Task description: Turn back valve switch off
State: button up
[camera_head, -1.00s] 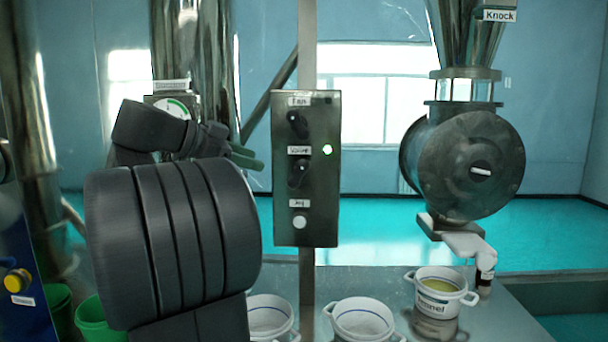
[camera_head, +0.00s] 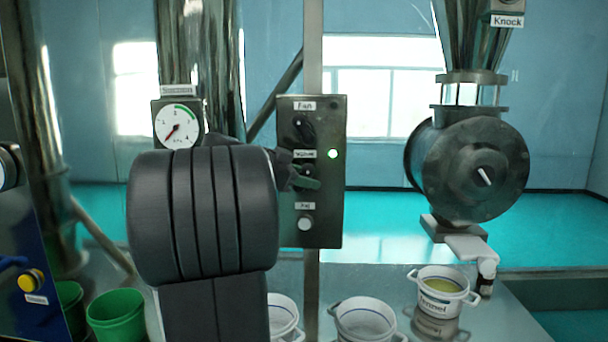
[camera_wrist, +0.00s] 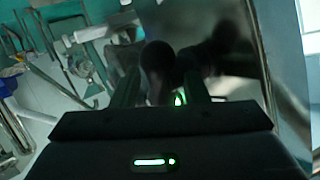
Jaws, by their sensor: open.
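The control box (camera_head: 323,220) stands on a post, with a knob labelled "Fan" (camera_head: 304,127) at the top and a white button (camera_head: 305,223) at the bottom. The valve switch sits in the middle, under a blurred label (camera_head: 304,154). In the head view my gripper (camera_head: 307,180) covers it, and my arm hides much of the gripper. In the wrist view a dark round knob (camera_wrist: 157,60) shows just beyond and between the two fingers of my open gripper (camera_wrist: 163,85). I cannot tell if they touch it. The knob's pointer direction is hidden.
A green lamp (camera_head: 333,154) is lit on the box. A round gauge (camera_head: 180,126) is on the left. A round metal valve housing (camera_head: 470,165) is on the right. White pots (camera_head: 365,318) and a pot with yellowish contents (camera_head: 441,298) stand on the metal table below.

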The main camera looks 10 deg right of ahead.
jog(key=shift+c, duration=0.4)
grip_shut()
jog(key=shift+f, duration=0.1)
